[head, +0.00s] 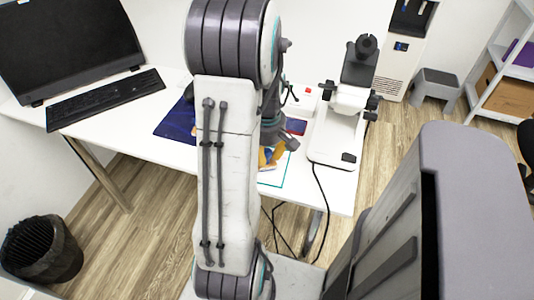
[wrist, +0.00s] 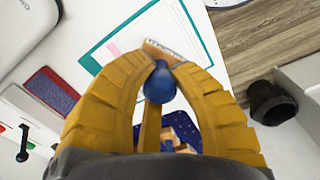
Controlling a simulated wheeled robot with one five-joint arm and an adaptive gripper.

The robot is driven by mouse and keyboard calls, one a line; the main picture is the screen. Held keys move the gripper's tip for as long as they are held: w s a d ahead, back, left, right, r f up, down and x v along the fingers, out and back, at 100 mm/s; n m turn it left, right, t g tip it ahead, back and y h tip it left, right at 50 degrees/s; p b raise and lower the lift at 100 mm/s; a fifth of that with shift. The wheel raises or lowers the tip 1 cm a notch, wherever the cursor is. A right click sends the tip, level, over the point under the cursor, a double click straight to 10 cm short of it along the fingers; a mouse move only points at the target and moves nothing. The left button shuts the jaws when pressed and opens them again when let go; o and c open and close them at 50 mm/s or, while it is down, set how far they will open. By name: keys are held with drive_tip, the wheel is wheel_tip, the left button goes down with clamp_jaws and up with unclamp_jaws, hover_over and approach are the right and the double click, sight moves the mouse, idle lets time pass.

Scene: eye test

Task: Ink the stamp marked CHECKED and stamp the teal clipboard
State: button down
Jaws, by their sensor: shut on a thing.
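My gripper (wrist: 165,62) has yellow fingers, shut on a stamp with a blue knob (wrist: 159,86) and a wooden base. The label on its base is too small to read for certain. The stamp shows in front of the teal-edged clipboard (wrist: 88,62), which bears white paper; I cannot tell whether they touch. In the head view, my arm hides most of the clipboard (head: 276,184) and the stamp. A red ink pad (wrist: 52,88) lies left of my gripper, and also shows in the head view (head: 297,126).
Wooden stamp parts show between my fingers over a dotted navy surface (wrist: 188,122). A white microscope (head: 340,125) stands on the right of the white table. A keyboard (head: 105,99) and monitor (head: 65,45) are at the left. A black bin (head: 42,250) stands on the floor.

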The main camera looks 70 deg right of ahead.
drive_tip(key=shift+f+b, duration=0.6)
drive_tip(key=shift+f, duration=0.1)
idle(1.2)
drive_tip(key=shift+r, duration=0.1)
idle(0.4)
drive_tip(key=shift+r+p, duration=2.9)
drive_tip(key=shift+r, duration=0.55)
